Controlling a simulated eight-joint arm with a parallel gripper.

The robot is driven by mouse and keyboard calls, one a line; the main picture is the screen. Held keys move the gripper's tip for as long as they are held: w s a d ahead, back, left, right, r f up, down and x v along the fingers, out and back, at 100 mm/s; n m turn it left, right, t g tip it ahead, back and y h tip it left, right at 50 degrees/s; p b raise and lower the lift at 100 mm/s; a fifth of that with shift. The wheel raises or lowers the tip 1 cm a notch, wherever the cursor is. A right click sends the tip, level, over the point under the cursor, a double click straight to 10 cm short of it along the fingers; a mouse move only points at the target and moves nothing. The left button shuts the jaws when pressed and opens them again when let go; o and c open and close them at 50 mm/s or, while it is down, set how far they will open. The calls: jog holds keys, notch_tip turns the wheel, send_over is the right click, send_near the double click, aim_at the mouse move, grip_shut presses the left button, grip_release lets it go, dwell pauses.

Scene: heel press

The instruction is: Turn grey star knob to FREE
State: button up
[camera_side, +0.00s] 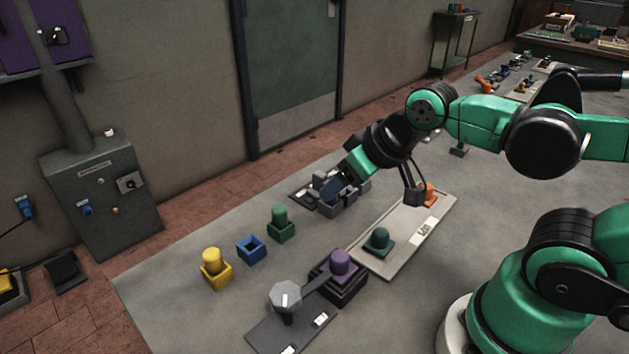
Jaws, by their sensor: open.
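The grey star knob (285,294) stands at the front of the table on a dark grey plate (268,335). Its faceted top has a pale pointer mark. Two small white labels (321,319) lie on the plate, and their words are too small to read. My gripper (331,200) is open, low over the table behind the knob and up and to the right of it in the picture. It is well apart from the knob. Grey parts around its fingertips make their exact outline hard to see.
A purple-topped dark block (341,264) stands close right of the knob, with a dark bar between. Yellow (213,268), blue (251,249) and green (281,224) pieces stand behind.

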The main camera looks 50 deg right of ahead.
jog(key=o, duration=0.3)
jog(key=shift+a, duration=0.1)
jog(key=shift+o, duration=0.2)
jog(key=n+g, duration=0.7)
jog(key=n, duration=0.9)
send_over(285, 293)
jog(key=shift+w+d+f, duration=0.1)
jog(key=shift+d+f, duration=0.05)
jog(key=shift+f, duration=0.4)
jog(key=shift+w+d+f, duration=0.1)
jog(key=shift+f, duration=0.4)
jog(key=shift+s+a+f+n, duration=0.2)
jog(key=shift+a+n, duration=0.05)
jog(key=shift+n, duration=0.05)
jog(key=shift+f, duration=2.7)
grip_shut()
